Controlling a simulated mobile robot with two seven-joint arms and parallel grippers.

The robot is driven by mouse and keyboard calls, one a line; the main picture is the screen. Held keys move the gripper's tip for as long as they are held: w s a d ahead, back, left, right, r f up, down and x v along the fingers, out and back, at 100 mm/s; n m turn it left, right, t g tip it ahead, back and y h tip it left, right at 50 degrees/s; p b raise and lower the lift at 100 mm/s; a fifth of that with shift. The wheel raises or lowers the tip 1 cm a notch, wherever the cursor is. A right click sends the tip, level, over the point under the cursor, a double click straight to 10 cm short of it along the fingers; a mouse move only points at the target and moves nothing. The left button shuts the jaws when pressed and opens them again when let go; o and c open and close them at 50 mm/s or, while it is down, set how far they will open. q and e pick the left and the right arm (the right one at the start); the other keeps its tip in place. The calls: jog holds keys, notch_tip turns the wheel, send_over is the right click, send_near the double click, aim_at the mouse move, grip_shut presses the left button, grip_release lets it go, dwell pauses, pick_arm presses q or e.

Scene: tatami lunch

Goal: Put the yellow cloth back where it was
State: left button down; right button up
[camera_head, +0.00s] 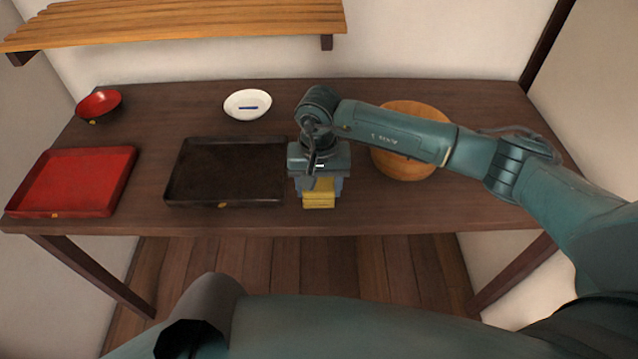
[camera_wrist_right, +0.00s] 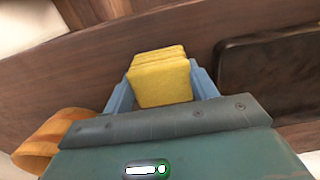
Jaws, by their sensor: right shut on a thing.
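The yellow cloth (camera_head: 319,198) is a small folded block near the table's front edge, just right of the black tray. My right gripper (camera_head: 318,188) comes down over it from above and is shut on it. In the right wrist view the cloth (camera_wrist_right: 162,80) sits between the two blue-grey fingers of the gripper (camera_wrist_right: 160,88). I cannot tell whether the cloth touches the table. My left gripper does not show; a dark part of my own body is at the bottom of the head view.
The dark wooden table (camera_head: 350,220) carries a black tray (camera_head: 283,196), a red tray (camera_head: 22,205), a red bowl (camera_head: 99,104), a white dish (camera_head: 247,104) with a small blue mark, and a round wooden piece (camera_head: 405,170) behind my right forearm. A slatted shelf (camera_head: 180,20) hangs above the back left.

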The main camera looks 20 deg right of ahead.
jog(key=shift+f+b, duration=0.25)
jog(key=shift+b, duration=0.05)
jog(key=o, duration=0.9)
jog(key=shift+r, duration=0.1)
